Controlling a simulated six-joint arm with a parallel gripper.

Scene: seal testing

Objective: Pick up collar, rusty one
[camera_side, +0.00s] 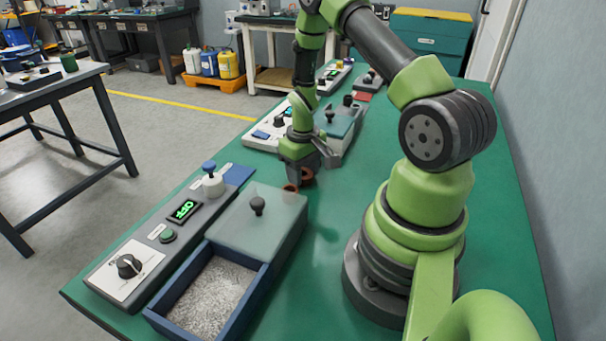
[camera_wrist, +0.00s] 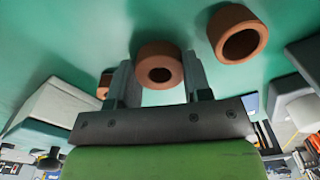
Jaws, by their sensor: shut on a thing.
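My gripper (camera_side: 308,168) is low over the green bench, beyond the lidded box. In the wrist view its jaws (camera_wrist: 160,76) are shut on a rusty brown collar (camera_wrist: 159,65), a short thick ring with a dark bore. The held collar also shows in the side view (camera_side: 307,175), partly hidden by the fingers. I cannot tell whether it touches the bench. A second rusty collar (camera_wrist: 238,33) lies apart from the jaws at upper right in the wrist view. A third brown piece (camera_wrist: 104,85) is partly hidden behind the left finger. A collar (camera_side: 290,187) shows beside the gripper in the side view.
A blue box of grey granules (camera_side: 213,293) with a translucent lid (camera_side: 259,213) stands in front. A control panel with a green display (camera_side: 184,210) runs along its left. Bench to the right is clear up to my base.

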